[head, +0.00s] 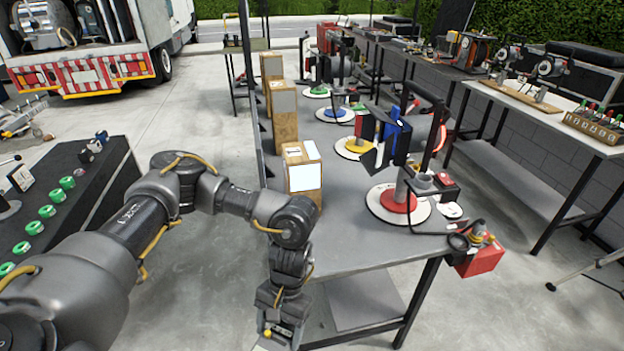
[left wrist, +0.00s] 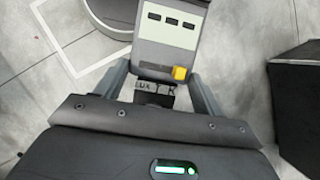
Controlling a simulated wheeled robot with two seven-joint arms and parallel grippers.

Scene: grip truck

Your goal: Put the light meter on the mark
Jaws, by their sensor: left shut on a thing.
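The light meter (left wrist: 168,30) is a grey box with a pale panel, several dark slots and a yellow button, seen in the left wrist view. My left gripper (left wrist: 162,82) is shut on its lower end, one finger on each side. In the head view my left gripper (head: 280,330) hangs down at the bottom edge, in front of the table, with only a little of the meter showing. I cannot tell for sure which thing is the mark. Pale lines (left wrist: 62,42) form a corner on the floor in the left wrist view. My right gripper is not in view.
A long grey table (head: 345,240) carries cardboard-coloured boxes (head: 303,172) and stands on round white bases (head: 380,208). A dark cart with green knobs (head: 75,185) stands at the left. A dark box (left wrist: 300,105) is at the right in the wrist view.

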